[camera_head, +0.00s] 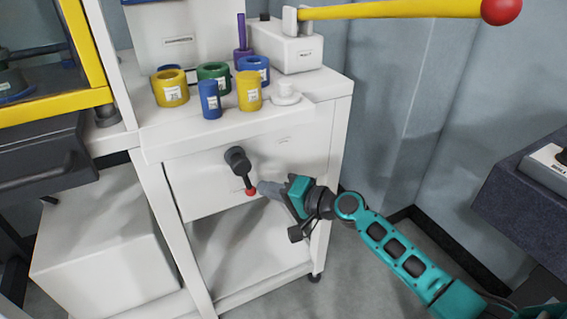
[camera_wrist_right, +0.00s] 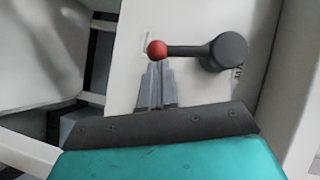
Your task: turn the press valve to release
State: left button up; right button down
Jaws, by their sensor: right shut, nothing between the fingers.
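The press valve is a dark round hub (camera_head: 237,158) on the white front panel of the bench, with a short dark lever that ends in a red ball (camera_head: 251,191). In the head view the lever points down and slightly right. The right wrist view shows the hub (camera_wrist_right: 229,51) with the lever running left to the red ball (camera_wrist_right: 157,49). My right gripper (camera_head: 262,188) is shut and empty, its fingertips at the red ball; they also show in the right wrist view (camera_wrist_right: 158,68). I cannot tell whether they touch it. My left gripper is not in view.
Several coloured rings and cylinders, among them a yellow ring (camera_head: 170,88), stand on the bench top (camera_head: 190,137). A white box (camera_head: 285,45) behind carries a long yellow lever (camera_head: 400,9). A dark grey block (camera_head: 530,190) stands at the right. The floor between is clear.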

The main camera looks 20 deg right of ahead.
pick_arm(q)
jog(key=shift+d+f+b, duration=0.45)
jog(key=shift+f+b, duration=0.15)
jog(key=shift+b, duration=0.35)
pick_arm(e)
jog(key=shift+a+f+m, duration=0.3)
jog(key=shift+a+f, duration=0.15)
jog(key=shift+a, duration=0.3)
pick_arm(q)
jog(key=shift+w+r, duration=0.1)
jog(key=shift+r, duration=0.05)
pick_arm(e)
jog(key=shift+s+a, duration=0.1)
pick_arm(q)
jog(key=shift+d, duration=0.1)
pick_arm(e)
jog(key=shift+s, duration=0.1)
